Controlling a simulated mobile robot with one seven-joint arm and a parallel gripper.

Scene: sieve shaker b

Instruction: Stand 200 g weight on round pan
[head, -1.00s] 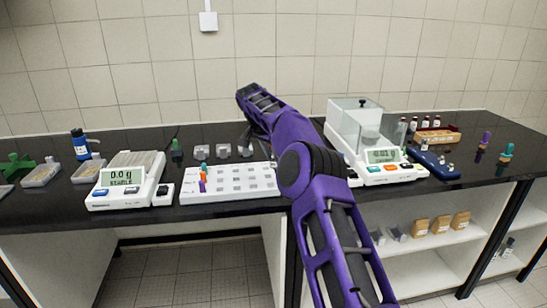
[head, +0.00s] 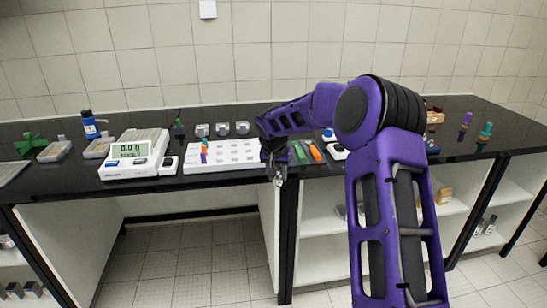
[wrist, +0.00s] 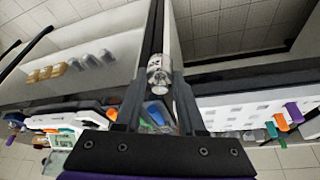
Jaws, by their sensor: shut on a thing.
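My gripper (head: 272,158) is shut on a small shiny metal weight (head: 278,180). In the head view it hangs at the bench's front edge, just right of the white tray. The wrist view shows the silvery, knobbed weight (wrist: 158,68) between the two fingers of the gripper (wrist: 162,82). Its marking is too small to read. The round pan cannot be made out. My arm hides most of the right part of the bench in the head view, including the glass-shielded balance. Part of a white balance with a lit display (wrist: 65,122) shows in the wrist view.
A flat-topped balance (head: 138,155) reading about 0.0 g stands left of the white slotted tray (head: 222,158). Several grey blocks (head: 222,129) sit behind the tray. Green and orange strips (head: 308,153) lie right of my gripper. Open shelves (head: 322,222) are below.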

